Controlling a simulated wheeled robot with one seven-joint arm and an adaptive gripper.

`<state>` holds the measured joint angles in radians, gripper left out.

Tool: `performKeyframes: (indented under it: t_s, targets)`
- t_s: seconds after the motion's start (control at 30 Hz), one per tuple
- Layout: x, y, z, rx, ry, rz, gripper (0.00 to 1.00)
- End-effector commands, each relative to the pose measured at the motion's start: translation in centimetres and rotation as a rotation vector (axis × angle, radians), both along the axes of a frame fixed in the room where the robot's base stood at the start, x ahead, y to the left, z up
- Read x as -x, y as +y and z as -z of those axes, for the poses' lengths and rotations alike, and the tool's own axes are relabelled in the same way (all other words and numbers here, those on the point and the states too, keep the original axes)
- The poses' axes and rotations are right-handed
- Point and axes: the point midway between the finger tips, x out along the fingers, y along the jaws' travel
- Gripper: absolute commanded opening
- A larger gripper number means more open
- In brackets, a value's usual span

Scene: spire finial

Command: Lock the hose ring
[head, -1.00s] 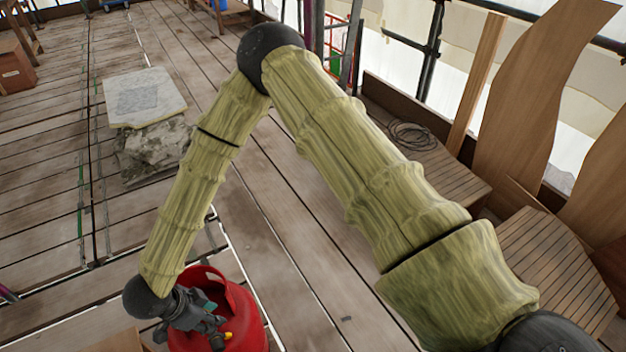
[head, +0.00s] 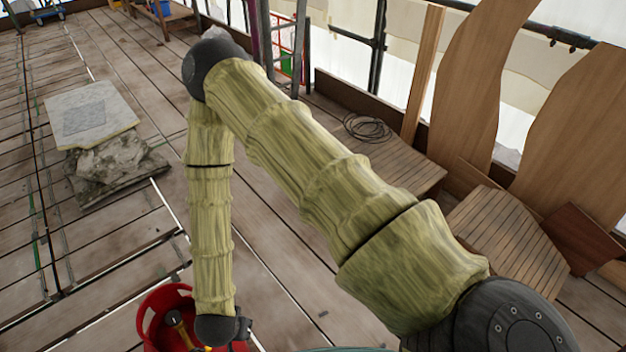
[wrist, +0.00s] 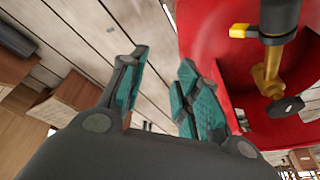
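A red gas cylinder with an open collar (head: 158,300) stands at the bottom of the head view; it also fills the right of the wrist view (wrist: 210,30). Inside the collar is a brass valve (wrist: 268,72) with a dark hand knob (wrist: 287,107). A black cylindrical fitting (wrist: 280,18) sits over the valve, with a yellow tab (wrist: 243,31) sticking out to the left. I cannot tell the ring's lock state. My gripper (wrist: 160,85) is open and empty, its teal-padded fingers apart, beside the collar. In the head view my arm mostly hides it.
Wooden boxes (wrist: 88,100) stand at the left of the wrist view. Stone slabs (head: 95,115) lie on the plank floor at the left. A coiled cable (head: 367,128) and wooden panels (head: 570,120) are along the right.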

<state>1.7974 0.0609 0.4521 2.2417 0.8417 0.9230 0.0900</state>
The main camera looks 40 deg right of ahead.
Motion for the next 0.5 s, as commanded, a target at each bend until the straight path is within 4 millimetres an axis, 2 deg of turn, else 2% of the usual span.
performKeyframes:
  t_s: [0.5]
  targets:
    - [5.3, -5.8, 1.1, -0.017, 0.089, -0.319, 0.32]
